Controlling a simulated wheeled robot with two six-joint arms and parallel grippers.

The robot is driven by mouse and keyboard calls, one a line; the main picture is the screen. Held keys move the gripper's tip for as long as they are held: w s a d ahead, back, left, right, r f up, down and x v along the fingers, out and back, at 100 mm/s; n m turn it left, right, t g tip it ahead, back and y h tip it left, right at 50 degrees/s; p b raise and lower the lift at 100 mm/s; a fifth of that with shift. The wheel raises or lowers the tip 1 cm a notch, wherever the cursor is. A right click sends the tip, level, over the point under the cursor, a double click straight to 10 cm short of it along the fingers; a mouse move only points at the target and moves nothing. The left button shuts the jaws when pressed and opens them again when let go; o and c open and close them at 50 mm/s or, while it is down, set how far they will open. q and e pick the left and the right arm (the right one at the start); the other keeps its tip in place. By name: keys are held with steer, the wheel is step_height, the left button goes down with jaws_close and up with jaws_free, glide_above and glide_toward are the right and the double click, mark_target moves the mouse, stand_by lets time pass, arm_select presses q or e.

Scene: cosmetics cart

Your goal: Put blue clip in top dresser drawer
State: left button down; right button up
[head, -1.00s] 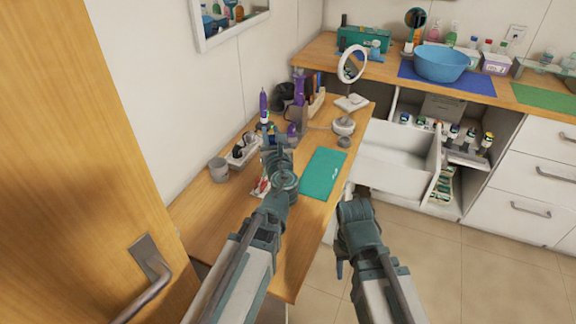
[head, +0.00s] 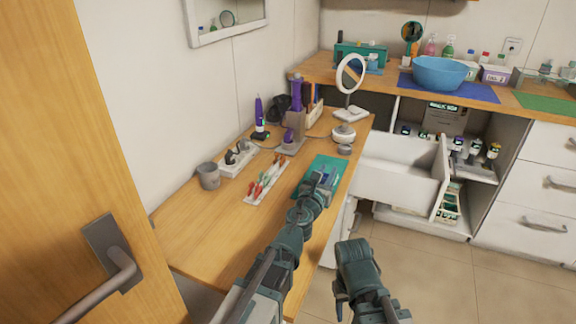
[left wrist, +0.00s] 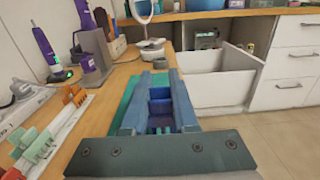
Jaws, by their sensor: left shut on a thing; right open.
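My left gripper (head: 322,180) is above the teal mat on the wooden desk. It is shut on the blue clip (left wrist: 160,103), which shows dark blue between the two fingers in the left wrist view. In the head view the clip is hard to make out. An open white drawer (head: 395,182) stands to the right of the desk, beyond my left gripper; it also shows in the left wrist view (left wrist: 216,88). My right gripper (head: 344,292) is open, low in front of the desk's right edge, apart from the drawer. Its fingers are partly hidden.
A white rack (head: 265,182) with coloured clips lies left of the teal mat (head: 325,168). A wooden door (head: 95,150) is at left.

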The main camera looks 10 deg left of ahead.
arm_select(q)
steer(key=w+a, duration=0.2)
steer(key=a, duration=0.2)
steer(key=w+a+f, duration=0.1)
steer(key=w+a, duration=0.2)
steer(key=a, duration=0.1)
steer(key=w+a+b, duration=0.1)
steer(key=w+a, duration=0.1)
steer(key=a, duration=0.2)
steer(key=shift+w+a+f, duration=0.1)
steer(key=shift+w+f, duration=0.1)
steer(key=shift+f+b, duration=1.75)
steer(key=shift+b, duration=0.05)
steer(key=shift+f, duration=0.2)
steer(key=c, duration=0.7)
jaws_free()
steer(key=shift+r, duration=0.1)
steer(key=shift+r, duration=0.15)
steer(key=s, duration=0.4)
steer(key=s+a, duration=0.1)
steer(key=s, duration=0.3)
steer(key=s+a, duration=0.1)
steer(key=s, duration=0.2)
steer(key=shift+s+a, duration=0.15)
steer(key=shift+s, duration=0.25)
